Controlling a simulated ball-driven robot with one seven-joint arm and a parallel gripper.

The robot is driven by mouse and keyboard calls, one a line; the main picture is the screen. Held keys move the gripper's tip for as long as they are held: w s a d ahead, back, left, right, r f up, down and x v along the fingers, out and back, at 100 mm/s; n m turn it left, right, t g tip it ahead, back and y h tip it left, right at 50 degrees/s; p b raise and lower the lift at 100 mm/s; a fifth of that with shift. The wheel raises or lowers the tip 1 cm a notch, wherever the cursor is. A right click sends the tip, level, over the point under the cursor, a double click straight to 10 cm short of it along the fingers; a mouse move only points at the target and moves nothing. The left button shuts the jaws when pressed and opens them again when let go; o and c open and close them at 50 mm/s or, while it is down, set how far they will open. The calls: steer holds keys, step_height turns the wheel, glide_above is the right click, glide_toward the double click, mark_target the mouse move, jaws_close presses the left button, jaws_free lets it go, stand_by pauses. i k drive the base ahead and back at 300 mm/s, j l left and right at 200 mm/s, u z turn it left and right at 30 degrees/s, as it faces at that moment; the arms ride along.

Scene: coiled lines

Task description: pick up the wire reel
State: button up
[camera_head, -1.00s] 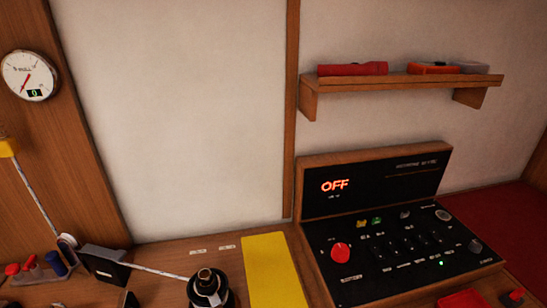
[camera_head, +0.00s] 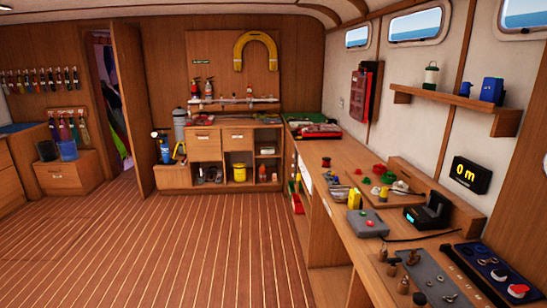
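I cannot pick out the wire reel for certain in the head view. Small red and green round items (camera_head: 380,172) lie on the long wooden bench (camera_head: 312,178) at the right, too small to tell whether one is a reel. A black device with a cyan display (camera_head: 429,214) stands nearer on the bench. My gripper is not in view, so its state does not show.
A grey box with a red button (camera_head: 367,223) and a grey tray with several fittings (camera_head: 431,280) occupy the near bench. A shelf (camera_head: 447,102) hangs above it. A wooden cabinet (camera_head: 236,143) stands at the back. The plank floor (camera_head: 180,245) is clear.

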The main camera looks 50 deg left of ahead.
mark_target(326, 160)
steer(key=i+j+u, duration=0.4)
steer(key=i+j, duration=0.2)
steer(key=j, duration=0.2)
steer(key=i+j+u, duration=0.4)
steer(key=i+j, duration=0.6)
steer(key=i, duration=0.15)
steer(key=i+j, duration=0.4)
steer(key=i, duration=0.2)
